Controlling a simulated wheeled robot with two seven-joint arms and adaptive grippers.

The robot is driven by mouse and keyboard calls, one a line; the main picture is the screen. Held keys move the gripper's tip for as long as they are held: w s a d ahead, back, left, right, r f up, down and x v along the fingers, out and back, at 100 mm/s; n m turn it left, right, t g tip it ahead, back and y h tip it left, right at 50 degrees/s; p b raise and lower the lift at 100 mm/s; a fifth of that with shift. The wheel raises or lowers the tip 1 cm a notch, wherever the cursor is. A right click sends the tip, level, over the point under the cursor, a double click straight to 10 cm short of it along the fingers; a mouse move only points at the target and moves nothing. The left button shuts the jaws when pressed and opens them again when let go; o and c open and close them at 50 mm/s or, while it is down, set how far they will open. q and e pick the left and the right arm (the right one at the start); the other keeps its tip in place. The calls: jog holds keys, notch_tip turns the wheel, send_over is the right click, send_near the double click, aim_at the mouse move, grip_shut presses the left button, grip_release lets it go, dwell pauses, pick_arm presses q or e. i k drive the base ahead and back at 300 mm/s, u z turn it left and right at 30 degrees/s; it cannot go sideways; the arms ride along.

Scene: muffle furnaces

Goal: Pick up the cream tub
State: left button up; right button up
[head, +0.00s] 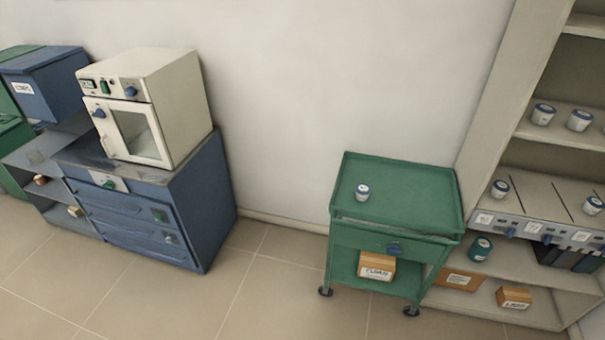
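Several small cream-white tubs with blue lids are in the head view, and I cannot tell which one the task means. One tub (362,192) stands upright on the top of the green trolley (410,203). Two more, a left tub (543,115) and a right tub (579,121), stand on an upper shelf at the right. Another tub (500,189) and a further tub (592,205) are on the shelf below. A teal tub (480,248) sits lower down. Neither of my grippers is in view.
A cream furnace (145,108) stands on a blue drawer cabinet (150,215) at the left. The shelf unit (490,95) is right of the trolley. A labelled box (377,266) sits on the trolley's lower shelf. Tiled floor between cabinet and trolley is clear.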

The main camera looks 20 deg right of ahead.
aim_at(362, 190)
jog(key=u, duration=0.1)
jog(key=i, duration=1.3)
jog(key=z, duration=0.8)
jog(key=i, duration=0.95)
jog(key=z, duration=0.9)
